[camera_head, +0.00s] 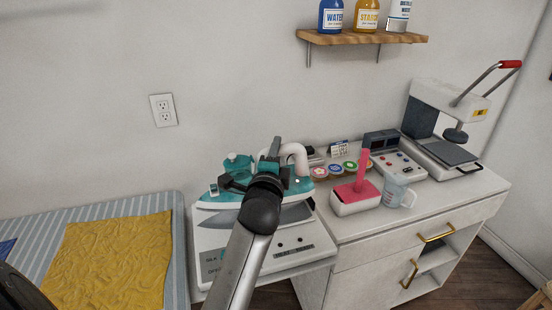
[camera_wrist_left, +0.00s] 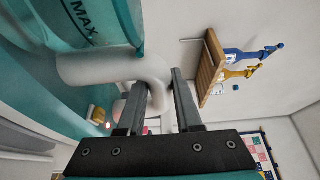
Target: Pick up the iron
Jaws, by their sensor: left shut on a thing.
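The iron (camera_head: 230,194) is teal with a white curved handle (camera_head: 298,153). It is over a white base unit (camera_head: 222,262) with printed labels and dark knobs. I cannot tell whether it touches that unit. My left gripper (camera_head: 272,160) comes down over the iron and hides part of it. In the left wrist view, the gripper's two dark fingers (camera_wrist_left: 154,100) are on either side of the white curved handle (camera_wrist_left: 100,67), shut on it. The teal body (camera_wrist_left: 65,40) with the word MAX is beside it. My right gripper is not in view.
A pink-and-white box (camera_head: 355,201), a pale mug (camera_head: 397,190), small round tins (camera_head: 334,170) and a control box (camera_head: 400,165) stand on the white cabinet (camera_head: 450,200). A heat press (camera_head: 440,125) is at the back right. A shelf (camera_head: 360,38) with bottles hangs above.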

